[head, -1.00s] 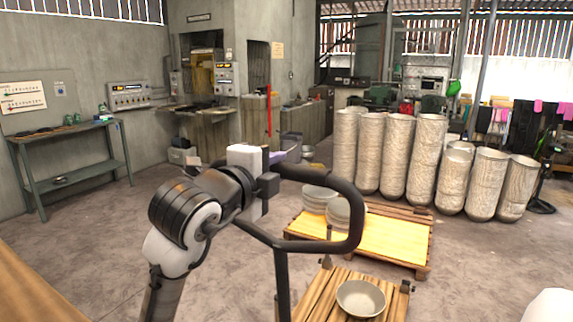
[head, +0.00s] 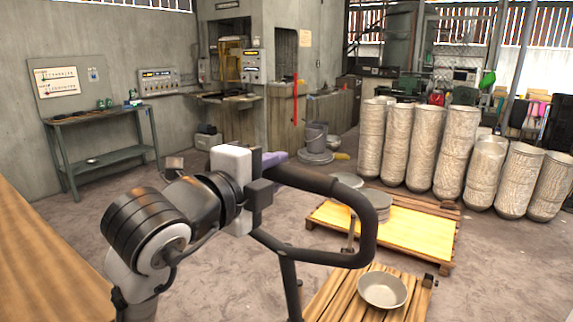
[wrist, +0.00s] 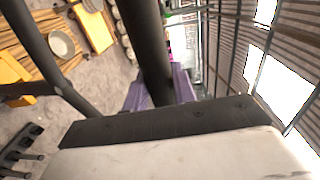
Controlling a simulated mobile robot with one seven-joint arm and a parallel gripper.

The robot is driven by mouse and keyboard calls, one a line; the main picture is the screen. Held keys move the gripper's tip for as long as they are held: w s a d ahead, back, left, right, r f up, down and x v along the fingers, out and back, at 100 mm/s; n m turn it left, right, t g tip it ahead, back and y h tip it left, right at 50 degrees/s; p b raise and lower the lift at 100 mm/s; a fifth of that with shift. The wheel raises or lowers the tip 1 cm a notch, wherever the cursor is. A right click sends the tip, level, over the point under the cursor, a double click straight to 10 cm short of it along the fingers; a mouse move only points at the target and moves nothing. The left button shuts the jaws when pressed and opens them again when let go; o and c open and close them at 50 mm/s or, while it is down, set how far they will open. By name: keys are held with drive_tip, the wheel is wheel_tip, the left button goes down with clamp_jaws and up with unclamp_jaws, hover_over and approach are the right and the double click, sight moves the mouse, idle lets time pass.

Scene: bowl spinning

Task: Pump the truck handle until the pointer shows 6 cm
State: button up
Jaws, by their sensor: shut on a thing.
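The truck handle (head: 368,225) is a black tubular loop on a dark shaft. It rises in the middle of the head view. My gripper (head: 262,182) is shut on the left side of the loop. In the wrist view, the purple fingers of my gripper (wrist: 160,88) sit at either side of the black handle bar (wrist: 147,40). The truck's slatted wooden load (head: 335,292) shows below the handle, with a grey bowl (head: 383,290) on it. I cannot make out a pointer or a centimetre scale in either view.
A yellow-topped pallet (head: 420,235) with stacked grey bowls (head: 372,205) stands beyond the truck. Tall bowl stacks (head: 410,150) line the right back. A green table (head: 105,122) stands at the left wall. A wooden surface (head: 45,260) is at lower left.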

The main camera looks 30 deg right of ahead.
drive_tip(key=s+a+f+b, duration=0.1)
drive_tip(key=s+a+f, duration=0.1)
drive_tip(key=a, duration=0.5)
drive_tip(key=shift+s, duration=0.55)
drive_tip(key=shift+a, duration=0.1)
drive_tip(key=s+a+f+b, duration=0.2)
drive_tip(key=a, duration=0.3)
drive_tip(key=s+a+f+b, duration=0.2)
drive_tip(key=a+b, duration=0.1)
drive_tip(key=a, duration=0.3)
drive_tip(key=shift+s+a+f, duration=0.2)
drive_tip(key=shift+s+f, duration=0.05)
drive_tip(key=shift+s, duration=0.15)
drive_tip(key=shift+o, duration=0.3)
drive_tip(key=s+a+f+b, duration=0.4)
drive_tip(key=a+f+b, duration=0.2)
drive_tip(key=a+b, duration=0.2)
drive_tip(key=shift+a, duration=1)
drive_tip(key=shift+s+a, duration=0.25)
drive_tip(key=shift+a, duration=0.2)
drive_tip(key=shift+c, duration=0.3)
